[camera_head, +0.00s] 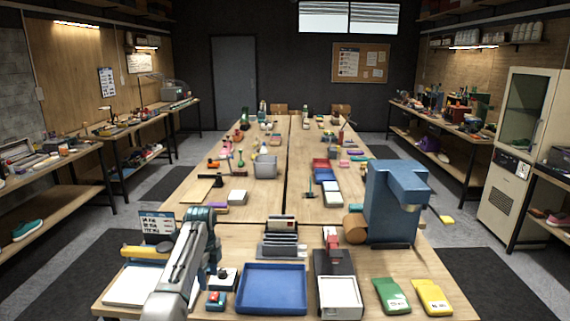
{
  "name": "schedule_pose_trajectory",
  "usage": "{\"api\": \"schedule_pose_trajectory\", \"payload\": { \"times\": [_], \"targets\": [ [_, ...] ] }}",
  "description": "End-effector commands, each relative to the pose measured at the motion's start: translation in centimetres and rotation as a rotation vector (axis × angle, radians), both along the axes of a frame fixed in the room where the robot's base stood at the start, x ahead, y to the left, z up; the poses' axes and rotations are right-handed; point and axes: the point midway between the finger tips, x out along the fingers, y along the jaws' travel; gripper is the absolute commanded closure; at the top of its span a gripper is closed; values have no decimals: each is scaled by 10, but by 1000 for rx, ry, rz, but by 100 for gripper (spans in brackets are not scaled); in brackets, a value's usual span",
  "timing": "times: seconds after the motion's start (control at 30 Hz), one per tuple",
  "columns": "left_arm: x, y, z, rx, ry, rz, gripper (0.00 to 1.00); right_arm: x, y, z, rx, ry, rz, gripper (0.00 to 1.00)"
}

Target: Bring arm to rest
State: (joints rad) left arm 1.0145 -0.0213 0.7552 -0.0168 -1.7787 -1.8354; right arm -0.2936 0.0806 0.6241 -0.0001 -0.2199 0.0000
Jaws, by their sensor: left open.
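My left arm reaches in from the bottom left, rising and then bending down. My left gripper (213,267) is open at the front left of the table, left of a blue tray (272,289). It points down, its fingers are small and partly hidden, and I see nothing held in it. Whether it touches the small items below it I cannot tell. My right arm and gripper are not in view.
The long wooden table (258,207) carries a big blue machine (395,203) at the right, a white tray (340,298), a green packet (391,296) and a yellow packet (432,297). A yellow-handled tool (145,252) lies left of my arm.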

Motion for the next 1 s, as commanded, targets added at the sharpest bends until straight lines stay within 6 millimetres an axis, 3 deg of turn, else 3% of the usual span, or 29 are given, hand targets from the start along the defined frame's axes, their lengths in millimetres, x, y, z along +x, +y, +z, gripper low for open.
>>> {"api": "schedule_pose_trajectory", "payload": {
  "times": [0.37,0.57,0.77,1.0],
  "targets": [
    [-28,10,-46,4,-25,168,51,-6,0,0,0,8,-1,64],
    [-56,18,-81,5,-53,313,51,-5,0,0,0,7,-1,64],
    [-115,30,-130,3,-95,548,51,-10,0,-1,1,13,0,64],
    [-211,44,-170,-13,-166,878,51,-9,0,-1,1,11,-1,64]
  ]
}}
